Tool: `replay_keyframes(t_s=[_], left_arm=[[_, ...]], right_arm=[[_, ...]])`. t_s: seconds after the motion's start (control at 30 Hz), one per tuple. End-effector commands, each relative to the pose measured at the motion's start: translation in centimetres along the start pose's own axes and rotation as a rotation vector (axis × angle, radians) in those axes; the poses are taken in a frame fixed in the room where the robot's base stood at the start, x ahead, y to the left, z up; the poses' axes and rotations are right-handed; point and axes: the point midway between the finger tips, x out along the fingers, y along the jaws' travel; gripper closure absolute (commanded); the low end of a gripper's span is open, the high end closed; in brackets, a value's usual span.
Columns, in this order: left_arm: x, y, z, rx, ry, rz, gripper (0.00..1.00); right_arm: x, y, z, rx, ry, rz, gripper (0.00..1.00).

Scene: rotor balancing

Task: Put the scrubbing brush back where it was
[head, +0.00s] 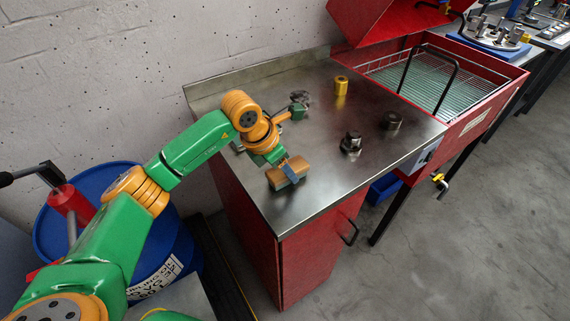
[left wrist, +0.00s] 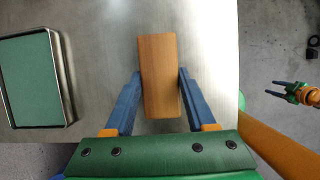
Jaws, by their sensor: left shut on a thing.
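The scrubbing brush, a wooden block (head: 286,175), is at the front left of the steel bench top (head: 260,100). My left gripper (head: 290,171) is shut on it, seen from above. In the left wrist view the block (left wrist: 159,75) sits lengthwise between the two blue fingers. Its bristles are hidden, and I cannot tell whether it touches the bench. A shallow tray with a green mat (left wrist: 28,80) lies to the left in the left wrist view. My right gripper (left wrist: 277,90) shows small at the right of that view, its fingers apart and empty.
A yellow cylinder (head: 341,86), a dark metal part (head: 351,143), a dark ring (head: 391,120) and a small green item (head: 298,110) stand on the bench. A red washer with a wire basket (head: 420,80) adjoins it. The front middle is clear.

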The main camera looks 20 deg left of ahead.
Motion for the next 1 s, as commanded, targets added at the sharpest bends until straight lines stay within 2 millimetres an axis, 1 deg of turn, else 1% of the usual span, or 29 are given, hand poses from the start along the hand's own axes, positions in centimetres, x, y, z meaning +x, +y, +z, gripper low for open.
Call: replay_keyframes(t_s=[0.17,0.2,0.27,0.3,0.53,0.6,0.67,0.77,1.0], left_arm=[[0.4,0.0,-0.2,0.0,0.0,0.0,0.96],[0.3,0.0,-0.1,-0.001,0.0,0.0,0.34],[0.3,0.0,-0.1,-0.001,0.0,-0.001,0.17],[0.2,0.0,-0.1,-0.001,0.0,-0.001,0.15],[0.2,0.0,-0.1,-0.001,0.0,-0.001,0.15],[-0.2,0.0,0.1,-0.001,0.0,-0.001,0.15],[-0.7,0.0,0.1,-0.001,-0.003,0.0,0.15],[-2.7,0.1,0.1,0.001,-0.005,0.003,0.15],[-9.1,0.1,0.1,0.0,-0.005,0.003,0.15]], right_arm=[[0.5,0.0,0.1,-0.001,-0.001,0.0,0.5],[0.3,0.0,0.1,-0.001,-0.002,0.0,0.5],[0.3,0.0,0.1,-0.001,-0.002,0.0,0.5],[0.3,0.0,0.1,-0.001,-0.002,0.0,0.5],[0.3,0.2,0.2,-0.003,-0.003,0.003,0.5],[-0.2,0.2,0.2,-0.003,-0.003,0.003,0.5],[0.2,0.2,0.2,-0.003,-0.003,0.004,0.5],[0.6,0.3,0.3,-0.003,-0.003,0.004,0.5],[1.4,0.3,0.3,-0.003,-0.003,0.005,0.5]])
